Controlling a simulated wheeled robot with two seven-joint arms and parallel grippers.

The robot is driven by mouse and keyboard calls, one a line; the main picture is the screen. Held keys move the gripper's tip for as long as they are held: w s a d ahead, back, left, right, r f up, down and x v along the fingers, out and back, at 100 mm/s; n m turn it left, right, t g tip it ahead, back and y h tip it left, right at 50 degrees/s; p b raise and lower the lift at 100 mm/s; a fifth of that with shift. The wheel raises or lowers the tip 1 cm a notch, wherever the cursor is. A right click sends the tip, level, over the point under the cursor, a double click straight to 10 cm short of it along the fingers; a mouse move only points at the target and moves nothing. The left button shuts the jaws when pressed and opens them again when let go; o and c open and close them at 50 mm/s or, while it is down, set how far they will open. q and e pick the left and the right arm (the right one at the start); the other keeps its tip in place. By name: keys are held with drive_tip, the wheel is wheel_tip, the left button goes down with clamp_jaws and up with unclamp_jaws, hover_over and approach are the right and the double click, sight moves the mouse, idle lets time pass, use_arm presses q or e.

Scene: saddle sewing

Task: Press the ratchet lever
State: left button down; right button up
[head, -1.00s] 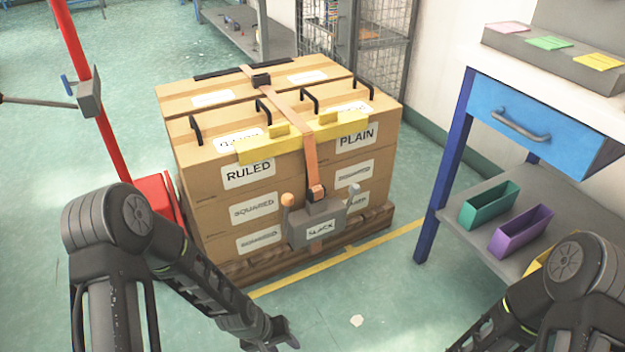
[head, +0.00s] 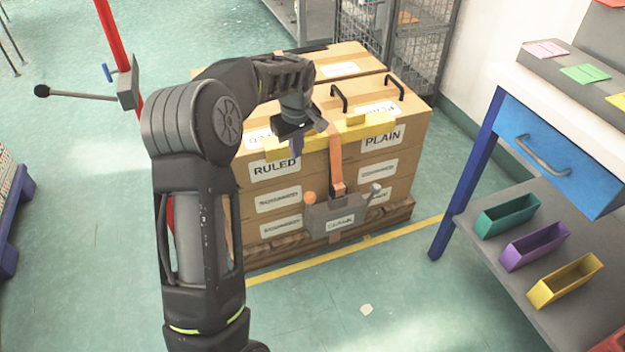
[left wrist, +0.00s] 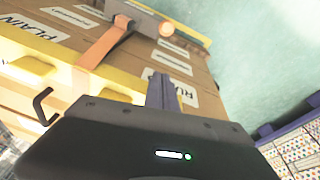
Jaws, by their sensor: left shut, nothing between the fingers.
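The ratchet (head: 336,219) is a grey box with a white label, on the orange strap (head: 335,160) at the front of the carton stack. An orange round knob (head: 309,197) sticks up at its left, and a grey knob (head: 375,188) at its right. I cannot tell for sure which is the lever. The orange knob also shows at the top of the left wrist view (left wrist: 166,29). My left gripper (head: 296,145) is shut and empty, above and left of the ratchet, in front of the RULED carton's top edge. Its fingers show in the left wrist view (left wrist: 160,90).
Yellow edge protectors (head: 355,130) and black handles (head: 366,84) stick out of the cartons. A blue-legged bench (head: 468,170) with coloured bins stands at the right. A red post (head: 112,35) with a long rod is at the left.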

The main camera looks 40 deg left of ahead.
use_arm(q)
wheel_tip(320, 180, down, 12)
drive_tip(key=d+b, duration=0.2)
drive_tip(key=b, duration=0.3)
drive_tip(key=shift+r, duration=0.2)
use_arm(e)
drive_tip(key=f, duration=0.3)
drive_tip(key=w+f, duration=0.1)
drive_tip(key=f, duration=0.1)
drive_tip(key=shift+f, duration=0.3)
use_arm(q)
drive_tip(key=shift+d, duration=0.15)
